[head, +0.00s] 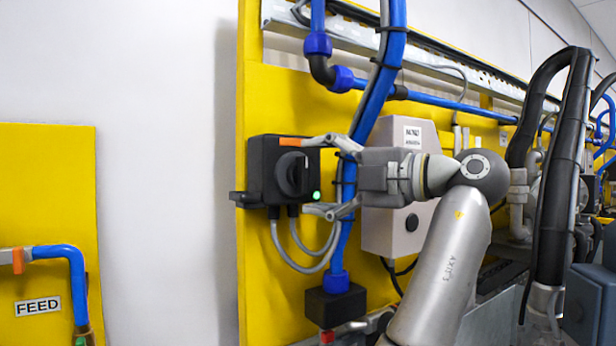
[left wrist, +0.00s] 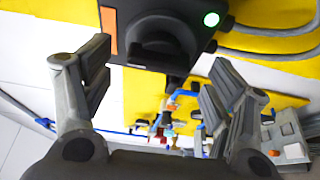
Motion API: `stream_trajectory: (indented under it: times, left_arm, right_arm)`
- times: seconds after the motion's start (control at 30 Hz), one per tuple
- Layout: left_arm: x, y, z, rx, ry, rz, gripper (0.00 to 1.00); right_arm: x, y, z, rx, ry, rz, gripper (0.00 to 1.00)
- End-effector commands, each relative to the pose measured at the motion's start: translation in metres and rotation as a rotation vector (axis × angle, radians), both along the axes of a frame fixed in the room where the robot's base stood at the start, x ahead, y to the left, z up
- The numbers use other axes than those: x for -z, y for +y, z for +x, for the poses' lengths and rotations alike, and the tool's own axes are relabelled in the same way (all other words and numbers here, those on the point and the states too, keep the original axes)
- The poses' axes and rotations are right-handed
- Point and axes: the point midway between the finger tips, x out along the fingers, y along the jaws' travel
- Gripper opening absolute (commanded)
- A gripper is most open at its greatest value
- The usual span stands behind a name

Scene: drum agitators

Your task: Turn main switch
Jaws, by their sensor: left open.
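The main switch (head: 262,165) is a black box on the yellow panel, left of centre in the head view. It has a round black knob (head: 291,174), an orange label and a lit green lamp (head: 317,195). The knob also shows at the top of the left wrist view (left wrist: 158,42). My left gripper (head: 308,176) is open and level with the switch, one finger above the knob and one below in the head view. In the left wrist view, its spread fingers (left wrist: 155,88) have nothing between them. Whether they touch the switch, I cannot tell. My right gripper is not in view.
A blue pipe (head: 375,90) with grey cables runs down just behind my left gripper. A grey box (head: 385,232) is mounted to the right of the switch. A black block (head: 335,303) sits below. The white wall (head: 165,150) at left is clear.

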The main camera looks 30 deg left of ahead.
Motion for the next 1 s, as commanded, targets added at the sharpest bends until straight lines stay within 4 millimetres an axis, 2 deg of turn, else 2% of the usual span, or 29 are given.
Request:
stream_trajectory:
  times: [0.03, 0.2, 0.4, 0.6, 1.0]
  left_arm:
    - [-0.001, -0.013, 0.000, 0.003, 0.001, 0.002, 0.79]
    - [-0.001, -0.050, 0.000, 0.002, 0.000, 0.002, 0.79]
    - [-0.001, -0.082, 0.000, 0.001, 0.001, 0.001, 0.79]
    - [-0.001, -0.094, 0.000, 0.000, -0.001, 0.001, 0.79]
    - [-0.001, -0.094, 0.000, -0.001, -0.001, 0.000, 0.79]
  right_arm:
    - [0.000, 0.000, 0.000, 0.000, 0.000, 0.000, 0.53]
    - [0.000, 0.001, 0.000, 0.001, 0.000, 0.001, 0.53]
    - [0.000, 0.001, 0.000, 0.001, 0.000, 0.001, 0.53]
    - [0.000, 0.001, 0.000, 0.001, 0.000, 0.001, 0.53]
    - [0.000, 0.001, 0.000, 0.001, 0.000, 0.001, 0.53]
